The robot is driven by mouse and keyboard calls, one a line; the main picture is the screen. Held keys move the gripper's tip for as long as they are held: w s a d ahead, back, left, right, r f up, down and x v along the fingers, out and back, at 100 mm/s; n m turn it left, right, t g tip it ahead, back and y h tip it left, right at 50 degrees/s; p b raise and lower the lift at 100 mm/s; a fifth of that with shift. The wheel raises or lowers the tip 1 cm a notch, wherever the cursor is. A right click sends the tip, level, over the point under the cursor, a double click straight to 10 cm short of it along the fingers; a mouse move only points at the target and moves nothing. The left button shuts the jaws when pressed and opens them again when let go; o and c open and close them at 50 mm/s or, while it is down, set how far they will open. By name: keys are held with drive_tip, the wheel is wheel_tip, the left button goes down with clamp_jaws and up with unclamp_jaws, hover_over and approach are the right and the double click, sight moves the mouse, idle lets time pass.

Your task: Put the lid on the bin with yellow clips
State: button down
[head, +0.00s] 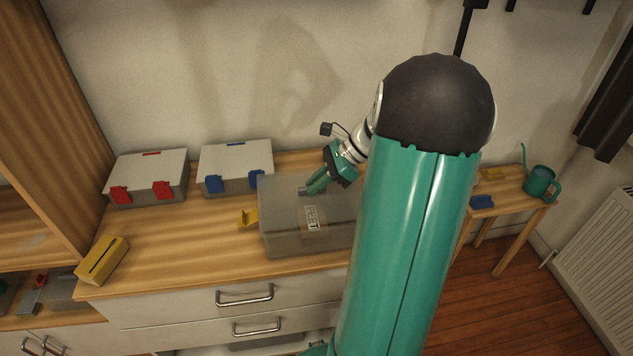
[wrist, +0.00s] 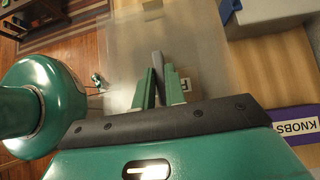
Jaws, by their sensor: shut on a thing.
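The bin with yellow clips stands on the wooden counter. My arm hides the bin's right end.
A lidded bin with red clips (head: 147,170) and one with blue clips (head: 236,160) stand behind to the left. A yellow slotted box (head: 102,260) lies at the counter's front left. A side table with a green watering can (head: 540,182) is at the right.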

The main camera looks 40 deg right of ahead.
drive_tip(key=shift+f, duration=0.85)
drive_tip(key=c, duration=1.4)
unclamp_jaws()
drive_tip(key=shift+f, duration=0.1)
drive_tip(key=shift+o, duration=0.2)
drive_tip(key=v, duration=1.4)
drive_tip(key=shift+a+f, duration=0.1)
